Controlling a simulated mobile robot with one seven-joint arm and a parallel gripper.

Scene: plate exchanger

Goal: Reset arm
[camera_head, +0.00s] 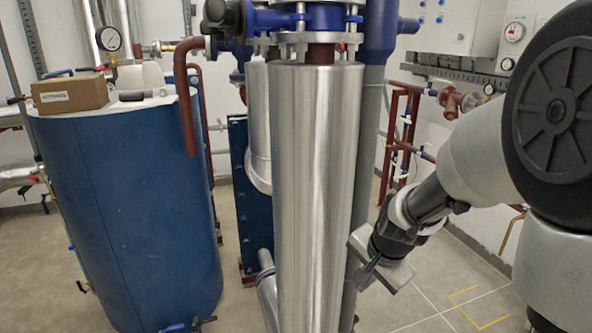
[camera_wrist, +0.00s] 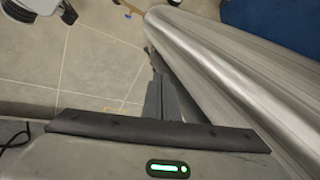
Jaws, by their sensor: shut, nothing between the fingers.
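My gripper (camera_head: 366,275) hangs at the lower right of the head view, beside the right edge of the tall shiny metal cylinder (camera_head: 312,190). Its fingers point down and left, and their tips lie close to the cylinder; I cannot tell whether they touch it. In the wrist view the dark fingers (camera_wrist: 163,98) are together and hold nothing. The cylinder also shows in the wrist view (camera_wrist: 225,70), slanting just right of the fingers.
A blue tank (camera_head: 135,215) stands at the left with a cardboard box (camera_head: 68,94) on top. Red pipework (camera_head: 400,135) and wall cabinets (camera_head: 455,30) are behind my arm. Tiled floor (camera_head: 440,275) is open right of the cylinder.

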